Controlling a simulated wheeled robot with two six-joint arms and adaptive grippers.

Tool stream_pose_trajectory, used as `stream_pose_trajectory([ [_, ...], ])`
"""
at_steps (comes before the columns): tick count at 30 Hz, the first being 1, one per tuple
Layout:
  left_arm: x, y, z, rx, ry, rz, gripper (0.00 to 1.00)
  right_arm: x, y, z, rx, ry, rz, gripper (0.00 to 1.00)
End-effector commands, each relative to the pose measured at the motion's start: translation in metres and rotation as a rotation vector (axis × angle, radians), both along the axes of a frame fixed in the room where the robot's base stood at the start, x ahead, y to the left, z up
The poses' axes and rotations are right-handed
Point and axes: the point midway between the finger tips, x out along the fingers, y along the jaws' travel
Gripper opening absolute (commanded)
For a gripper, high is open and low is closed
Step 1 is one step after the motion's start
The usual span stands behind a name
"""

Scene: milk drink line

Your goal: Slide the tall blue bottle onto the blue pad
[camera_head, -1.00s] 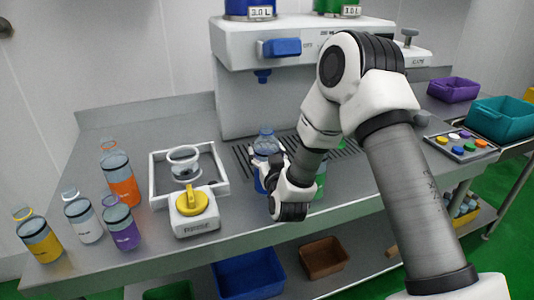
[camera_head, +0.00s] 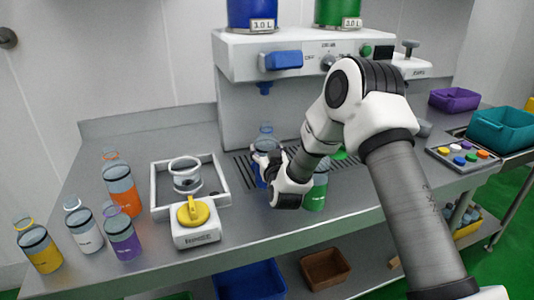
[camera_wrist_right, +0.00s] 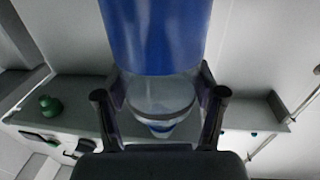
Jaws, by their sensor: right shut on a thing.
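The tall blue bottle (camera_head: 265,138) stands upright on the counter in front of the dispenser, below its blue nozzle. It has a clear top and a blue band, and my gripper partly hides its lower part. My right gripper (camera_head: 262,160) is shut on it from the front right. In the right wrist view the bottle's blue band (camera_wrist_right: 155,35) fills the top, with its clear shoulder between my two fingers (camera_wrist_right: 160,100). The blue pad cannot be made out; the bottle and my gripper cover the area. My left gripper is not in view.
A green bottle (camera_head: 315,192) stands close to the right of my right wrist. A white tray (camera_head: 155,205) with a glass jar and a yellow-knobbed device (camera_head: 196,232) are left of it. Several coloured bottles stand further left. The dispenser (camera_head: 235,105) rises behind.

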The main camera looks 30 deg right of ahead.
Motion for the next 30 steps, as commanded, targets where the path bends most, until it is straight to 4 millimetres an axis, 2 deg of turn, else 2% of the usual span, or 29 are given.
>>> stream_pose_trajectory([
  [9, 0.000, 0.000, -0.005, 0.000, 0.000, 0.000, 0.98, 0.033, -0.019, -0.001, 0.000, 0.000, -0.001, 0.36],
  [22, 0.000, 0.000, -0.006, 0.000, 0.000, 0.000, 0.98, 0.040, -0.023, 0.000, 0.000, 0.000, 0.000, 0.36],
  [30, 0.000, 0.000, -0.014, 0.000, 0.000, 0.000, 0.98, 0.067, -0.038, -0.001, 0.000, -0.001, -0.001, 0.36],
])
